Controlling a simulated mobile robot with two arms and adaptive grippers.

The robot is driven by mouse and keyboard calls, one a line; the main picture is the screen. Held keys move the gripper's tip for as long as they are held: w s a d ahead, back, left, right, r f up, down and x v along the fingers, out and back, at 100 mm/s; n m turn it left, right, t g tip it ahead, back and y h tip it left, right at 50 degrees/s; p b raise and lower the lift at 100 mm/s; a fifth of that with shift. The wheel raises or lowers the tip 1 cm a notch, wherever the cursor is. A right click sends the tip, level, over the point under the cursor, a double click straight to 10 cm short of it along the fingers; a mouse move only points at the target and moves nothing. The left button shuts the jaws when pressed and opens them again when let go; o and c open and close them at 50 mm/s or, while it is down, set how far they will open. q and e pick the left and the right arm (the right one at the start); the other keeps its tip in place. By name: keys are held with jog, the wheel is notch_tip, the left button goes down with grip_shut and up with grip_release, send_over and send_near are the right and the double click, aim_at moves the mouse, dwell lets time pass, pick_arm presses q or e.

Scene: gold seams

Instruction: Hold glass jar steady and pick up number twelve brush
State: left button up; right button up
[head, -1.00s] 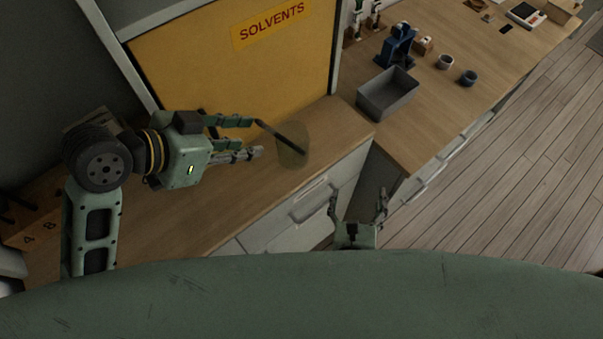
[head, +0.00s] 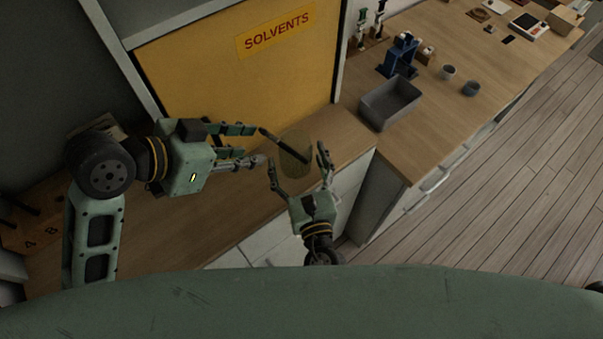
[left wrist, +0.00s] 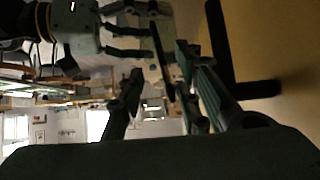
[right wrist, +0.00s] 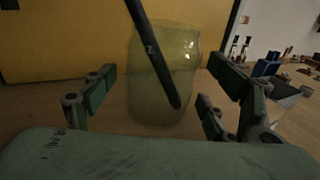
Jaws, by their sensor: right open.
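The glass jar (head: 300,142) is see-through, yellowish, and stands on the wooden counter near its front edge. A dark brush (head: 270,135) leans in it, its handle sticking out over the rim toward the left. In the right wrist view the brush (right wrist: 152,50) crosses the jar (right wrist: 180,105) and carries a small pale mark. My right gripper (head: 297,156) is open, its fingers on either side of the jar, with gaps visible in the right wrist view. My left gripper (head: 260,145) is open beside the upper handle. The brush (left wrist: 161,50) shows between its fingers in the left wrist view.
A yellow cabinet door marked SOLVENTS (head: 235,85) rises right behind the jar. A numbered wooden rack (head: 35,215) is at far left.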

jog(key=shift+x, duration=0.85)
jog(key=shift+c, duration=0.3)
jog(key=c, duration=1.4)
pick_arm(q)
jog(key=shift+c, duration=0.2)
